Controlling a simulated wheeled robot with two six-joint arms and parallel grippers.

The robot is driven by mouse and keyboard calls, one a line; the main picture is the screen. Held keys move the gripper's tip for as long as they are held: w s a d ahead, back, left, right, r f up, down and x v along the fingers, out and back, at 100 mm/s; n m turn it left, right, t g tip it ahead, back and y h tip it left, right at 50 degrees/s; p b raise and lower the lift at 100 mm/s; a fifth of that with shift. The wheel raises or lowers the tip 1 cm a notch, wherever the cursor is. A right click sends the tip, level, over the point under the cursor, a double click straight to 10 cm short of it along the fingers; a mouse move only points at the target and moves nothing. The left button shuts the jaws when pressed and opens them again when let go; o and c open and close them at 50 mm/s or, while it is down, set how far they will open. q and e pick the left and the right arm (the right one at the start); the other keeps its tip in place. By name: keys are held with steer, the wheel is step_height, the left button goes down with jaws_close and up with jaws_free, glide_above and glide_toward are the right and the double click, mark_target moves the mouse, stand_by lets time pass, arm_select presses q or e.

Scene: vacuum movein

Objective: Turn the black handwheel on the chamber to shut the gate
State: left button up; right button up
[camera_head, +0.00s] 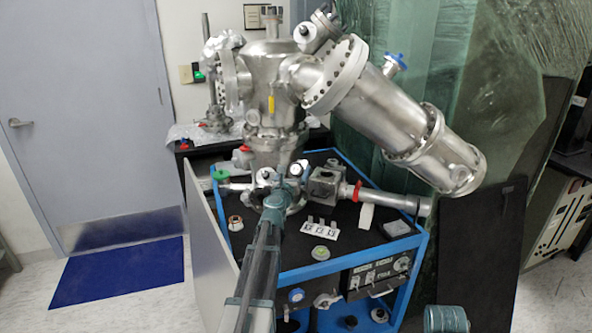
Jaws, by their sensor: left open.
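The steel vacuum chamber (273,85) stands upright on a blue-framed cart, with a large flanged cylinder (390,105) slanting down to the right. My left arm rises from the bottom middle. My left gripper (298,169) is open in front of the chamber's lower part, left of a block-shaped steel valve body (326,188). I cannot clearly make out the black handwheel; the gripper and arm cover part of this area. Whether the gripper touches anything cannot be told. My right gripper is not in view.
The cart's black top (345,238) holds a white block with several posts (320,229), a small green-topped round part (320,253) and a grey box (397,229). A horizontal steel tube (385,198) extends right. A blue mat (118,270) lies on the floor at left.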

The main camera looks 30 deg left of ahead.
arm_select(q)
steer(key=shift+x, duration=1.2)
steer(key=c, duration=1.4)
steer(key=shift+o, duration=0.2)
